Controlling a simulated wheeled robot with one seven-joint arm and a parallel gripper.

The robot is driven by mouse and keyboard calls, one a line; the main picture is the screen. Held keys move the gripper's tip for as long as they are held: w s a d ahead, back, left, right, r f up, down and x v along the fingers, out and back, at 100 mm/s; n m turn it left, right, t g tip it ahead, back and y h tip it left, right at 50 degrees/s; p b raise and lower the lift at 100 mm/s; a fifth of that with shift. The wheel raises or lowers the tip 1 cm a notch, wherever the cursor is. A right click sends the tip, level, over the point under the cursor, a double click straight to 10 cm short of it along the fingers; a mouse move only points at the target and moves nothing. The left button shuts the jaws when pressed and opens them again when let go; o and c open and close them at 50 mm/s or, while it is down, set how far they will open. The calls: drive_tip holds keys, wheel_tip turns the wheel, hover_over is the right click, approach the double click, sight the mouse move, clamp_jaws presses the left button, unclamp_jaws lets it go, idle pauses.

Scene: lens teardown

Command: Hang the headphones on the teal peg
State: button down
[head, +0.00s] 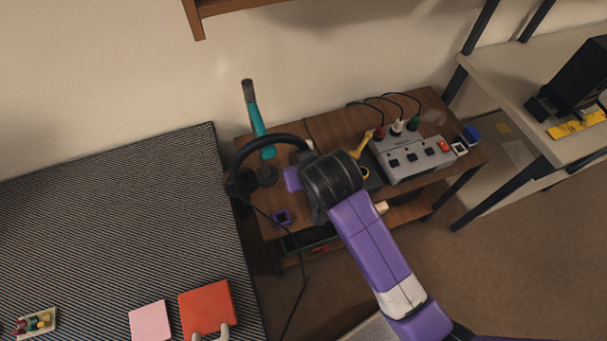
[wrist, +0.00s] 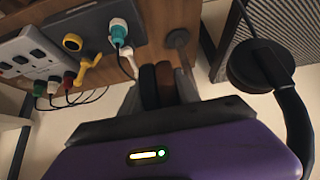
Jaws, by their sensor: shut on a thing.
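The black headphones (head: 262,141) hang from my gripper (head: 300,176), which is shut on them. Their band arches out to the left, and one ear cup (head: 240,184) hangs at its far end. My gripper hides the held part. In the wrist view the free ear cup (wrist: 262,66) is at the right, apart from the fingers (wrist: 165,85).
A grey power strip (head: 412,158) with several plugs and cords stands on the table (head: 318,128). A yellow tool (head: 361,144) lies beside it. A striped bed-like surface (head: 120,220) is left; a shelf (head: 250,7) hangs above.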

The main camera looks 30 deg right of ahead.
drive_tip(key=shift+w+d+f+b, duration=0.15)
drive_tip(key=shift+w+b, duration=0.2)
drive_tip(key=shift+w, duration=0.35)
drive_tip(key=shift+w+d+b, duration=0.1)
drive_tip(key=shift+w+b, duration=0.25)
drive_tip(key=shift+w, duration=0.35)
drive_tip(key=shift+w+d+f, duration=0.1)
drive_tip(key=shift+w+f, duration=0.3)
drive_tip(key=shift+f, duration=0.2)
drive_tip(key=shift+w+f, duration=0.1)
drive_tip(key=c, duration=0.8)
unclamp_jaws()
